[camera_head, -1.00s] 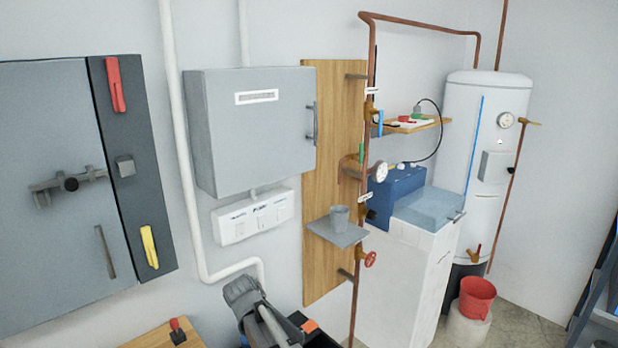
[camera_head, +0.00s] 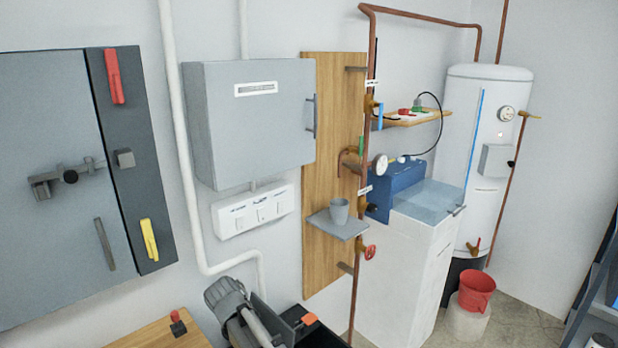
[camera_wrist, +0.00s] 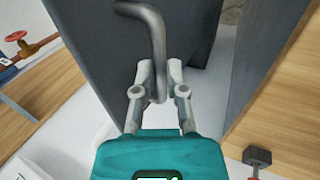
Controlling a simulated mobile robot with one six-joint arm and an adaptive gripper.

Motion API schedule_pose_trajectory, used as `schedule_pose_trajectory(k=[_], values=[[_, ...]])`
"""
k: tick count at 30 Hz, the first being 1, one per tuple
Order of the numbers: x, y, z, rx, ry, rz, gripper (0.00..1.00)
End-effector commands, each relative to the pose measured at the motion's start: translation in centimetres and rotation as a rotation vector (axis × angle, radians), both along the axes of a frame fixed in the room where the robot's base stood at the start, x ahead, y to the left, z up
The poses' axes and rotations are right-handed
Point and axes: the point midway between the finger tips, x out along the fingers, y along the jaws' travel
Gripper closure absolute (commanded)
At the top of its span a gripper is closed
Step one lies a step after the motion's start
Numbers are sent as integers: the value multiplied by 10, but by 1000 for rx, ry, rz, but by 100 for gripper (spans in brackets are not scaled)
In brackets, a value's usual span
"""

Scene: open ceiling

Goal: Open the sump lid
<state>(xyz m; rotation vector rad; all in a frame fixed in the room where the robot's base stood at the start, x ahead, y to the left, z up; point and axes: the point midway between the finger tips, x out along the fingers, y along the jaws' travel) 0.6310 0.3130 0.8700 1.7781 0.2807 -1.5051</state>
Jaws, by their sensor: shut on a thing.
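In the wrist view, a large dark grey panel (camera_wrist: 95,50), which looks like the sump lid, stands tilted across the upper left. A bent grey rod handle (camera_wrist: 154,35) comes off it. My gripper (camera_wrist: 160,74) has its two grey fingers on either side of the handle's lower end and is shut on it. In the head view, my arm's grey wrist is at the bottom centre, beside a dark upright panel edge (camera_head: 262,314). The fingers and handle are hidden there.
A black open-topped box (camera_head: 320,334) with an orange piece (camera_head: 308,320) is beside my arm. A wooden top with a red-knobbed lever (camera_head: 178,324) is to the left. A copper pipe with a red valve wheel (camera_head: 369,252) and a white cabinet (camera_head: 400,285) stand right.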

Motion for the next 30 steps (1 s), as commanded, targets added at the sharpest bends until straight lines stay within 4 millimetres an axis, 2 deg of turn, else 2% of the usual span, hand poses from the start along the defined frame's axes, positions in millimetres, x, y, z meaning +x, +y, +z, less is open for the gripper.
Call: schedule_pose_trajectory(k=[30], values=[[-47, 52, -6, -138, -128, 3, 100]])
